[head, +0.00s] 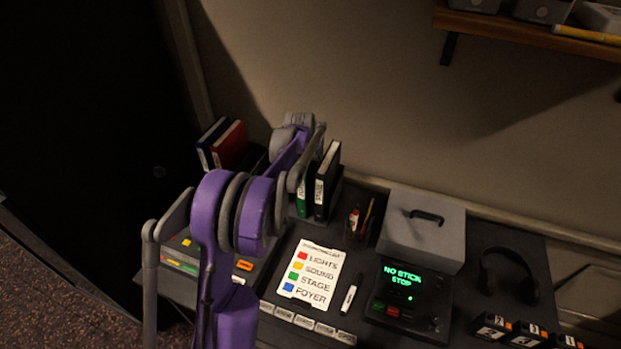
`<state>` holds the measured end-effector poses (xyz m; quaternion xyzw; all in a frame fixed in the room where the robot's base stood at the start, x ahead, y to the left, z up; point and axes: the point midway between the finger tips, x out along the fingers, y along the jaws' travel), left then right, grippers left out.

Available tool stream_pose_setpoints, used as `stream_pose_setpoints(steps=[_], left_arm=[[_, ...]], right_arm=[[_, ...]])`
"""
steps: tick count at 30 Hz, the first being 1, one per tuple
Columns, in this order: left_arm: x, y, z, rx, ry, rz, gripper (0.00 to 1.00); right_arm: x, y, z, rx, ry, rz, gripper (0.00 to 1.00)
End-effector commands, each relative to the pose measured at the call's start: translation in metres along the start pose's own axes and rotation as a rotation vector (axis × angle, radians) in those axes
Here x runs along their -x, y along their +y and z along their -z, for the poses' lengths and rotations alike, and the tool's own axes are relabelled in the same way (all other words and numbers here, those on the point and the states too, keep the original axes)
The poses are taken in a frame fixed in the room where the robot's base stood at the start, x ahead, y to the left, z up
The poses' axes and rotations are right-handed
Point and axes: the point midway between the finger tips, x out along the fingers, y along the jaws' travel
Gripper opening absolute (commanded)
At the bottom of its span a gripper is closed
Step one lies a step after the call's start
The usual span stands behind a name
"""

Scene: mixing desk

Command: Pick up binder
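Several binders stand upright at the back of the desk. A blue binder (210,142) and a red binder (231,145) are at the left. A black binder (327,180) with a white label and a green binder (303,198) stand further right. My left arm, purple and grey, rises from the bottom left and reaches over the desk between the two pairs. Its far end is close to the green and black binders and partly covers them. I cannot make out the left fingertips or whether they touch a binder. My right gripper is not in view.
Right of the binders are a pen holder (358,220), a grey box with a handle (421,232), a lit console (408,300) and headphones (508,273). A label sheet (311,275) and marker (349,296) lie in front. A wooden shelf (520,32) overhangs top right.

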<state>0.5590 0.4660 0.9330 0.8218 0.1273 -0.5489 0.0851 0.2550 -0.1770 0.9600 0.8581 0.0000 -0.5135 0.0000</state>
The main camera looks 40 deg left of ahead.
Motion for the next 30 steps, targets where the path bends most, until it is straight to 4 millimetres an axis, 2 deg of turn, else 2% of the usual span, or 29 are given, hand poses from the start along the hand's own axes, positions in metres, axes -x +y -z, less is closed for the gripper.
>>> stream_pose_setpoints(steps=[5, 12, 14, 30], left_arm=[[0.0003, 0.0001, 0.0004, 0.0, 0.0, 0.0, 0.51], [0.0003, 0.0001, 0.0003, 0.0, 0.0, 0.0, 0.07], [0.0003, 0.0001, 0.0002, 0.0, 0.0, 0.0, 0.0], [0.0003, 0.0, 0.0001, 0.0, 0.0, 0.0, 0.0]], right_arm=[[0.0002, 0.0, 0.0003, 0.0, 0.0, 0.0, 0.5], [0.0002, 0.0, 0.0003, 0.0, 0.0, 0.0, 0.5], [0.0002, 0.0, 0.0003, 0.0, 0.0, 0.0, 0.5], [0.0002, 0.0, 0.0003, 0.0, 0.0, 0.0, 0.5]])
